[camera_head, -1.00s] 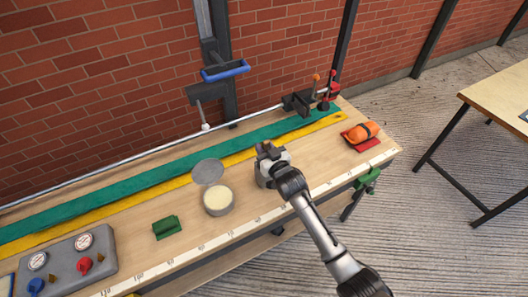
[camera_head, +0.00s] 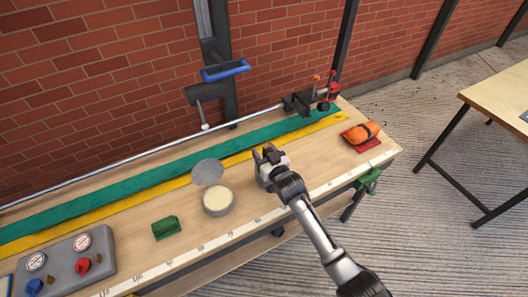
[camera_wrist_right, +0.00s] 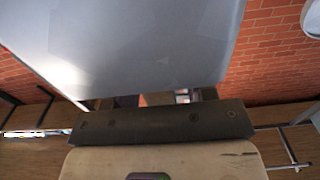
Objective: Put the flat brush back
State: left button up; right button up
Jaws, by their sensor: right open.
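I cannot pick out the flat brush for certain in the head view. My right gripper (camera_head: 270,153) is open over the bench, to the right of the round tin (camera_head: 218,203) of cream-coloured paste. A small dark patch shows between its fingers, too small to identify. In the right wrist view, a pale wooden piece (camera_wrist_right: 165,160) with a dark, dotted band (camera_wrist_right: 160,123) lies close to the camera, below a large grey panel. It may be part of the brush, but I cannot tell. My left gripper is not in view.
A green block (camera_head: 166,228) sits left of the tin, and a grey gauge box (camera_head: 75,268) at lower left. An orange bundle (camera_head: 362,132) lies on a red mat at right. A dark clamp (camera_head: 298,104) stands at the back. The bench (camera_head: 310,160) is clear right of my gripper.

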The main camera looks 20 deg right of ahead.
jog(key=shift+r, duration=0.1)
jog(key=shift+s+r, duration=0.1)
jog(key=shift+s, duration=0.05)
jog(key=s+d+p, duration=0.1)
jog(key=s+p, duration=0.1)
jog(key=s, duration=0.9)
jog(key=shift+s+d, duration=0.3)
jog(key=shift+s, duration=0.05)
jog(key=s+f+g+h, duration=0.1)
jog(key=s+f+g, duration=0.6)
jog(key=s, duration=0.7)
jog(key=s+f+g+h, duration=0.1)
jog(key=s+g, duration=0.6)
jog(key=s, duration=1.4)
jog(key=shift+s+f, duration=0.25)
jog(key=shift+f, duration=0.1)
